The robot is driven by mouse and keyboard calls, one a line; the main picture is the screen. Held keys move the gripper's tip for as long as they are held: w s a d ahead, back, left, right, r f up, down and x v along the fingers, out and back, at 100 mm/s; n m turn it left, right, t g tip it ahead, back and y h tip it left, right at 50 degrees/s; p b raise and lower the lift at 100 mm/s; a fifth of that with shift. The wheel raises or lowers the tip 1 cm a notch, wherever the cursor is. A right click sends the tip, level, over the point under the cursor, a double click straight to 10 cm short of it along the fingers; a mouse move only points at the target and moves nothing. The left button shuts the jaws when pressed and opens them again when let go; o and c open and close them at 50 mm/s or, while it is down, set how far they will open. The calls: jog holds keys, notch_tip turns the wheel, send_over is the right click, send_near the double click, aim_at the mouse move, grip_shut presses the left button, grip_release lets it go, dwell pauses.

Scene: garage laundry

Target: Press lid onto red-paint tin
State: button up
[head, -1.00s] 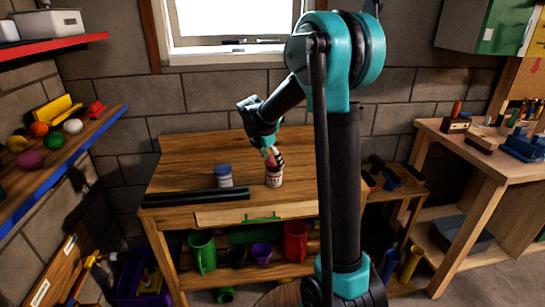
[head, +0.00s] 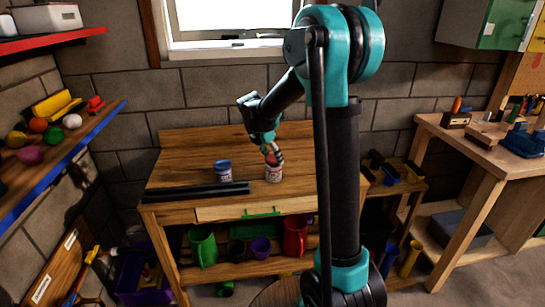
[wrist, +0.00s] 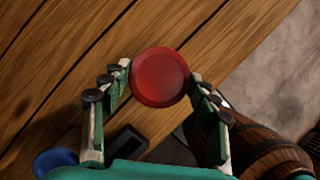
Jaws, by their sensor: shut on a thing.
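The red-paint tin (head: 274,175), white with red markings, stands upright on the wooden workbench (head: 185,155). My gripper (head: 271,155) points down at the top of this tin. In the wrist view, my gripper (wrist: 162,88) has its fingers on either side of a round red lid (wrist: 160,77) and is shut on it. The lid looks level and hides whatever is under it. In the head view the lid is at or just above the tin's rim; I cannot tell whether it is seated.
A tin with a blue lid (head: 223,171) stands left of the red-paint tin. Dark bars (head: 195,194) lie along the bench front. The bench's back left is clear.

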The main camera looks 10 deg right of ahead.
jog(key=shift+f, duration=0.5)
dwell(1.0)
jog(key=o, duration=0.9)
jog(key=shift+o, duration=0.3)
jog(key=o, duration=0.3)
jog(key=shift+r, duration=0.1)
jog(key=shift+r, duration=3.45)
